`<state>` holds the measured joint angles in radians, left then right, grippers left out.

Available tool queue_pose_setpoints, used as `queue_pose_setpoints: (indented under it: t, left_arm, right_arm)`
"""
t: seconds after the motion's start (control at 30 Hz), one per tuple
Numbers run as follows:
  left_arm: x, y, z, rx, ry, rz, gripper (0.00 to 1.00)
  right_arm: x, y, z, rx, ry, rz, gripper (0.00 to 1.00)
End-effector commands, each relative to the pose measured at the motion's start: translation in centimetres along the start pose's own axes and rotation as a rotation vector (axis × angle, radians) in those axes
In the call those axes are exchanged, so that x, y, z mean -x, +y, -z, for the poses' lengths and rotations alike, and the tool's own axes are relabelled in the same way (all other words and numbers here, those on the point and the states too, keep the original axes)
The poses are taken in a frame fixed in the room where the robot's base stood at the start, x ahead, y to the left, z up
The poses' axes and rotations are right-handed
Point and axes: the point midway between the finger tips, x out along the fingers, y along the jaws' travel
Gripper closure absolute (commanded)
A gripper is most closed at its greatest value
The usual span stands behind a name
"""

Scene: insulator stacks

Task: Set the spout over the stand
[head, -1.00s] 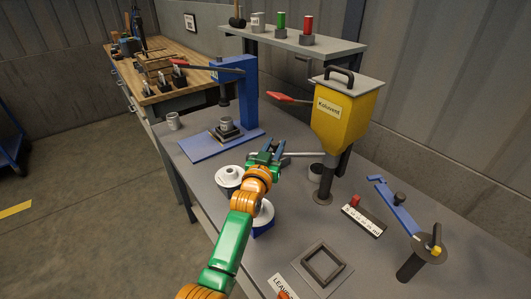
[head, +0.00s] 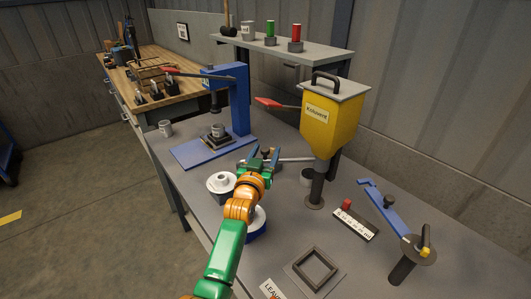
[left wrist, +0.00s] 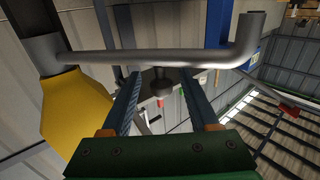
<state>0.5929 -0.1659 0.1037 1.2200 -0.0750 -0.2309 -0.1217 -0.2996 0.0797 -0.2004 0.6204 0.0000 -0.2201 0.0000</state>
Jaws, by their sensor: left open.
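The spout (head: 292,159) is a grey pipe reaching left from the foot of the yellow hopper (head: 329,122). In the left wrist view the spout (left wrist: 150,61) runs across the picture, with a bent end at the right. My left gripper (head: 262,157) is open at the spout's left part. In the left wrist view its two blue fingers (left wrist: 160,76) are apart, their tips close to the pipe; contact is unclear. A dark base with a white ribbed piece (head: 221,182) stands left of the gripper. A blue-based white disc (head: 257,222) is partly hidden by my arm. Which one is the stand is unclear.
A blue press (head: 238,105) stands behind on the grey table. A dark cup (head: 307,176) is beside the hopper post. A blue lever device (head: 390,208), a scale block (head: 354,222) and a square frame (head: 314,268) are at the right and front.

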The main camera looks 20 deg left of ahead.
Motion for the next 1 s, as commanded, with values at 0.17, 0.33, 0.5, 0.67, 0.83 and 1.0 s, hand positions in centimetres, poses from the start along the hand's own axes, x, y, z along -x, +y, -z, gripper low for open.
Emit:
queue_pose_setpoints:
  t: [0.17, 0.33, 0.5, 0.67, 0.83, 1.0]
  left_arm:
    - [1.1, 0.0, 0.0, 0.000, -0.001, 0.001, 0.39]
    - [3.9, 0.0, -0.1, 0.000, -0.001, 0.000, 0.39]
    - [6.3, 0.1, -0.1, -0.001, -0.001, -0.001, 0.39]
    - [7.0, 0.1, 0.0, 0.000, 0.000, -0.001, 0.39]
    - [7.0, 0.1, 0.0, 0.000, 0.000, -0.001, 0.39]
    - [7.8, -0.1, -1.5, -0.007, -0.054, -0.004, 0.82]
  right_arm:
    - [0.2, 0.1, 0.0, 0.000, 0.000, -0.001, 0.13]
    - [0.3, 0.1, 0.0, 0.000, -0.001, -0.001, 0.13]
    - [0.2, 0.1, 0.0, 0.000, -0.001, -0.001, 0.13]
    - [0.2, 0.1, 0.0, 0.000, -0.001, -0.001, 0.13]
    - [0.2, 0.1, 0.0, 0.000, -0.001, -0.001, 0.13]
    - [0.2, 0.1, 0.0, 0.000, 0.000, -0.001, 0.13]
